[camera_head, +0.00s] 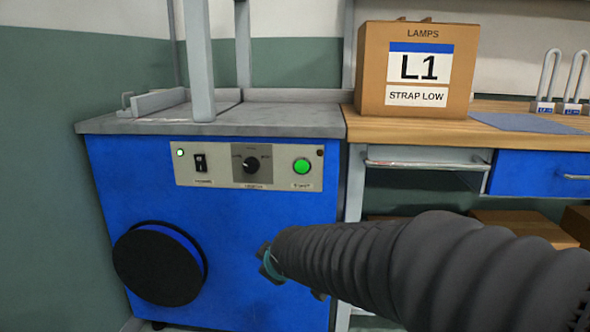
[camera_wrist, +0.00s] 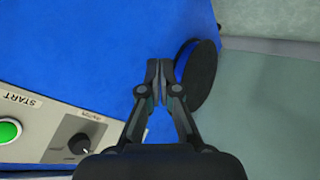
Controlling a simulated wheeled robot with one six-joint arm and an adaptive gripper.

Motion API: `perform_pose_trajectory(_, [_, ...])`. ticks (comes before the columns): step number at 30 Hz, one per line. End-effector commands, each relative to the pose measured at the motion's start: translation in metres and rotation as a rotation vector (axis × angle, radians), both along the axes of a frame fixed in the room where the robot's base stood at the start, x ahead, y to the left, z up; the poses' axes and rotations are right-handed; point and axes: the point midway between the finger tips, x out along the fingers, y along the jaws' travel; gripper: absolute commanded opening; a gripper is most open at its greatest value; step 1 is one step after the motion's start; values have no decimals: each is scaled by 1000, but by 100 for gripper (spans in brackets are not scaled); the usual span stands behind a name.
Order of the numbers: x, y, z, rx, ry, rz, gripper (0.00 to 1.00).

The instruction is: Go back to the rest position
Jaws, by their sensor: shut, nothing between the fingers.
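My gripper (camera_wrist: 158,75) shows in the wrist view with its two fingers together and nothing between them. It is in front of the blue front of the strapping machine (camera_head: 225,235). In the head view my dark ribbed arm reaches in from the lower right, and my gripper (camera_head: 268,262) is partly hidden at its far end, below the control panel (camera_head: 250,170). The button also shows in the wrist view (camera_wrist: 8,131).
A black round reel (camera_head: 158,263) sticks out of the machine's front, left of my gripper. A cardboard box marked L1 (camera_head: 415,70) stands on the wooden bench (camera_head: 425,128) at the right. More boxes (camera_head: 525,228) sit below. A green wall (camera_head: 40,170) is at the left.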

Motion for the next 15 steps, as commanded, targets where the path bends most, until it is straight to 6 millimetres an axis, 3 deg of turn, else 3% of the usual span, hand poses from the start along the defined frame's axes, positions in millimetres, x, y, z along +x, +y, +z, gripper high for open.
perform_pose_trajectory(1, [-21, -27, 7, 26, 77, -103, 0])
perform_pose_trajectory(3, [-52, -61, 7, 63, 191, -250, 0])
perform_pose_trajectory(6, [-99, -102, 12, 116, 321, -440, 0])
perform_pose_trajectory(9, [-143, -134, 21, 169, 419, -600, 0])
perform_pose_trajectory(15, [-214, -177, 47, 270, 508, -812, 0])
